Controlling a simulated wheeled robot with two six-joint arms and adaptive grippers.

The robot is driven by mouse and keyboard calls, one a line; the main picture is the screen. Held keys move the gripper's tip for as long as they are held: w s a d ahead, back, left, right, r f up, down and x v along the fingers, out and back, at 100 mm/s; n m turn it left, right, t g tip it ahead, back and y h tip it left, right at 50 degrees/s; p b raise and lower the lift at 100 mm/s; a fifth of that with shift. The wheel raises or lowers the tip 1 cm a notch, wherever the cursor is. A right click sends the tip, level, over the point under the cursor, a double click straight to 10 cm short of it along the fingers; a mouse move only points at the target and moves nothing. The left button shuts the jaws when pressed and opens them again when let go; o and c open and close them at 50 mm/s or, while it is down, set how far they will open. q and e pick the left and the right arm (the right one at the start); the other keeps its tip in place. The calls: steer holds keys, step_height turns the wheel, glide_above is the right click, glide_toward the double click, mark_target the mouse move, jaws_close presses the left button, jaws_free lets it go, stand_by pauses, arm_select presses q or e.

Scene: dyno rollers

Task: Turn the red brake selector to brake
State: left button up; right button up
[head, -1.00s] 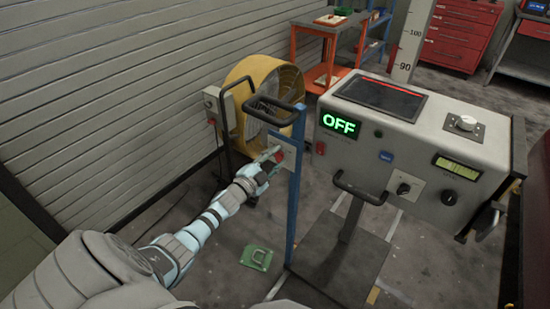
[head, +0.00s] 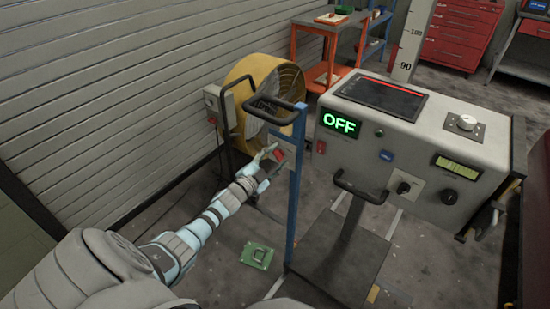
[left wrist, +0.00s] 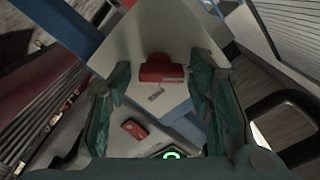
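The red brake selector (left wrist: 162,68) is a red knob on a pale plate (left wrist: 150,35). The plate is fixed to a blue post, and the selector shows small and partly covered in the head view (head: 279,155). My left gripper (head: 270,163) is at the plate. In the left wrist view its two green-grey fingers stand apart with the selector between them, a visible gap on each side. The fingers do not look closed on it. A short pale mark lies below the knob on the plate; its lettering is too small to read. My right gripper is not in view.
The blue post (head: 296,190) has a dark handle on top. A grey console (head: 410,150) with a green OFF display (head: 340,125) stands to the right. A yellow fan (head: 238,90) is behind the post. A green plate (head: 257,255) lies on the floor.

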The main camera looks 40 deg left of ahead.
arm_select(q)
steer(key=shift+s, duration=0.1)
steer(key=s, duration=1.1)
steer(key=shift+s+d, duration=0.15)
steer(key=shift+s, duration=0.25)
